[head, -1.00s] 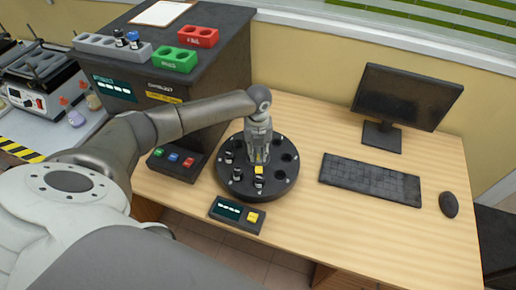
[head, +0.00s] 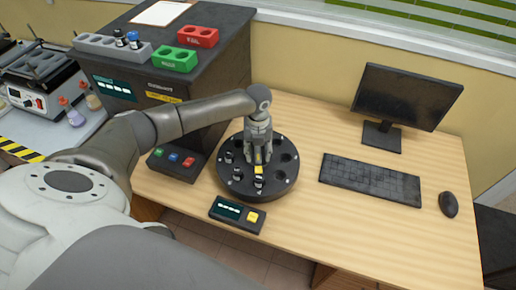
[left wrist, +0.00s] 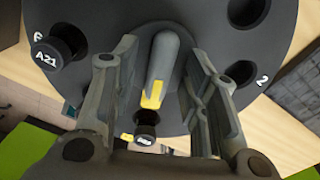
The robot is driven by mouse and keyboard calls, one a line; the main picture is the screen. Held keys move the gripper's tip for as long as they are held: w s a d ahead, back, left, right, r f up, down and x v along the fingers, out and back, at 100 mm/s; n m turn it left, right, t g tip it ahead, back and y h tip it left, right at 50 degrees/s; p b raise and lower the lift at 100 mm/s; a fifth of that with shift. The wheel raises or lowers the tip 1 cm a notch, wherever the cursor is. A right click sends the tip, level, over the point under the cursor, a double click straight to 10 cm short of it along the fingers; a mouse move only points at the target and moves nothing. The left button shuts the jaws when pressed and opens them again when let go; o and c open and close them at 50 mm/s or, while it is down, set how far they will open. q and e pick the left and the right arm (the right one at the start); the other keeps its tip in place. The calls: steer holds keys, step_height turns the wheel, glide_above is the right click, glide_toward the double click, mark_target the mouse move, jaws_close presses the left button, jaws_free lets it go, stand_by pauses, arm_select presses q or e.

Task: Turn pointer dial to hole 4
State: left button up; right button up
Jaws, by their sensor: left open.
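The round black dial disc (head: 282,184) sits on the wooden desk in the head view, with several holes around its rim. The grey pointer (left wrist: 163,65) with a yellow tip stands at its middle. The yellow tip points toward the desk's front edge, at a dark-capped vial (left wrist: 146,119) whose hole number I cannot read. My left gripper (head: 258,155) is above the disc, pointing down. It is open, with one finger on each side of the pointer (head: 258,170); a gap shows on both sides. My right gripper is not in view.
A vial marked A21 (left wrist: 46,58) and an empty hole (left wrist: 240,72) near a number 2 flank the gripper. A control box (head: 237,214) with a yellow button lies in front of the disc. A button box (head: 176,164) stands left, a keyboard (head: 370,179) right.

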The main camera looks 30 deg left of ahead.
mark_target(258, 153)
arm_select(q)
step_height(258, 153, up, 12)
stand_by(0.4)
steer(key=shift+f, duration=0.1)
stand_by(0.3)
